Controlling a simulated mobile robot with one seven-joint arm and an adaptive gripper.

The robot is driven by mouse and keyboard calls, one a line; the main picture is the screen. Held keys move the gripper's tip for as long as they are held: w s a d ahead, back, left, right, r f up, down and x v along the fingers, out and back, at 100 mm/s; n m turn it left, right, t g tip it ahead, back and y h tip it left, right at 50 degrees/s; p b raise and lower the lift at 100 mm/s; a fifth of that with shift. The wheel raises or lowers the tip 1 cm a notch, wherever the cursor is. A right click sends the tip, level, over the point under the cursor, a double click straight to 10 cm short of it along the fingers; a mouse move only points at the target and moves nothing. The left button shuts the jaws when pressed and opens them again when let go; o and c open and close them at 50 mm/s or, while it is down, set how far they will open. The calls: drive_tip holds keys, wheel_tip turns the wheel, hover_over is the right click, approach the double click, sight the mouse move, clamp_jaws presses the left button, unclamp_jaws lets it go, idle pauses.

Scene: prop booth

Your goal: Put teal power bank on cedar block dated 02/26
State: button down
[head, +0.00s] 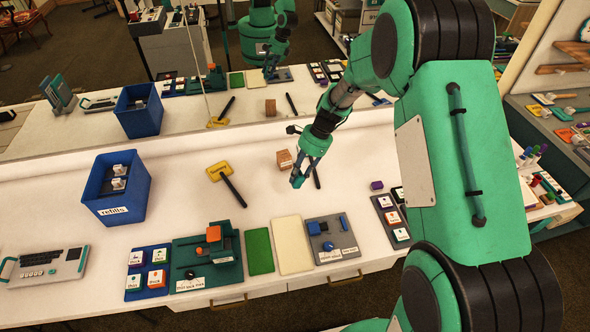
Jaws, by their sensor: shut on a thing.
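A small tan-brown wooden block (284,160) stands on the white counter in the head view, with marks on its face too small to read. My gripper (298,181) points down just right of and in front of the block, seemingly apart from it. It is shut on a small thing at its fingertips. The thing is mostly hidden by the fingers, and I cannot make out clearly whether it is the teal power bank. No other teal power bank can be told apart on the counter.
A blue bin labelled refills (125,208) stands at left. A yellow-headed tool (220,172) lies left of the block; a black stick (317,177) is right of my gripper. Pads, a green station (208,262) and a grey tray (333,242) line the front. A mirror behind repeats the counter.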

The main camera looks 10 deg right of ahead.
drive_tip(key=shift+r+h+p, duration=0.25)
drive_tip(key=shift+h+p, duration=0.15)
drive_tip(key=shift+p, duration=0.6)
drive_tip(key=shift+w+r+m+h+p, duration=0.3)
drive_tip(key=shift+h+p, duration=0.3)
drive_tip(key=shift+p, duration=0.55)
drive_tip(key=shift+w+a+r+h+p, duration=0.1)
drive_tip(key=shift+w+r+h+p, duration=0.3)
drive_tip(key=shift+p, duration=0.75)
drive_tip(key=shift+w+a+r+m+h+p, duration=0.15)
drive_tip(key=shift+w+h+p, duration=0.25)
drive_tip(key=shift+p, duration=0.1)
drive_tip(key=shift+w+a+r+m+h+p, duration=0.1)
drive_tip(key=shift+w+a+m+h+p, duration=0.05)
drive_tip(key=shift+w+h+p, duration=0.25)
hover_over(283, 153)
drive_tip(key=shift+w+d+f, duration=0.15)
drive_tip(key=shift+f, duration=0.6)
drive_tip(key=shift+f+b, duration=0.45)
drive_tip(key=shift+f, duration=1.35)
drive_tip(key=shift+f, duration=0.15)
